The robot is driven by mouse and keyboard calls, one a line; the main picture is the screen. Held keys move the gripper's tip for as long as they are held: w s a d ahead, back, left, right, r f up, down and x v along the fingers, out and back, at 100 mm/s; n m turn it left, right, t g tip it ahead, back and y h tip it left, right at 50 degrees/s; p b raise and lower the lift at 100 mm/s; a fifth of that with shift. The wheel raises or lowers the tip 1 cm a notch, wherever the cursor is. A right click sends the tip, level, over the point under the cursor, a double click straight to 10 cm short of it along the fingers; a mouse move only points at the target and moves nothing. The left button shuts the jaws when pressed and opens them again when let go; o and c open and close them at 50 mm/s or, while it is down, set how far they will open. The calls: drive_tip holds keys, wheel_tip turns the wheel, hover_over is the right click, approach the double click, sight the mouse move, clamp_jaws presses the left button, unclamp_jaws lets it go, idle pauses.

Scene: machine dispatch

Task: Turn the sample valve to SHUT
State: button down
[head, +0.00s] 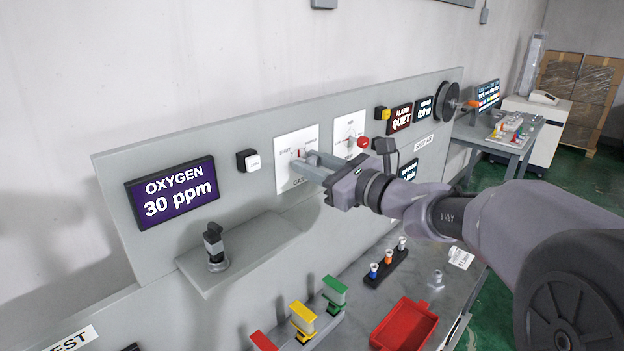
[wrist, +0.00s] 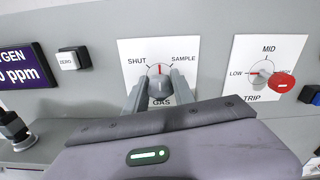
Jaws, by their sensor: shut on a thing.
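The sample valve is a grey knob (wrist: 160,88) on a white plate marked SHUT at upper left, SAMPLE at upper right and GAS below. The plate also shows in the head view (head: 284,150). A red pointer mark at the top of the knob stands about straight up, between the SHUT and SAMPLE labels. My gripper (wrist: 159,92) has one finger on each side of the knob and is shut on it. In the head view my gripper (head: 306,164) reaches the plate from the right, and its fingers hide most of the knob.
A TRIP selector (wrist: 262,77) with a red disc beside it is right of the plate. A ZERO button (wrist: 73,59) and an OXYGEN display reading 30 ppm (head: 172,193) are to the left. A shelf (head: 245,245) juts out below. A red tray (head: 404,325) lies on the bench.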

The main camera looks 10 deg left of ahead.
drive_tip(key=n+b, duration=0.1)
drive_tip(key=b, duration=0.1)
drive_tip(key=n+b, duration=0.4)
drive_tip(key=shift+f, duration=0.35)
drive_tip(key=n+b, duration=0.3)
drive_tip(key=b, duration=0.1)
drive_tip(key=shift+r, duration=0.2)
drive_tip(key=shift+n, duration=0.4)
drive_tip(key=c, duration=1.1)
unclamp_jaws()
drive_tip(key=shift+r, duration=0.1)
drive_tip(key=shift+o, duration=0.2)
drive_tip(key=shift+s, duration=0.1)
drive_tip(key=p+v, duration=0.2)
drive_tip(key=v, duration=1.5)
drive_tip(key=shift+d, duration=0.2)
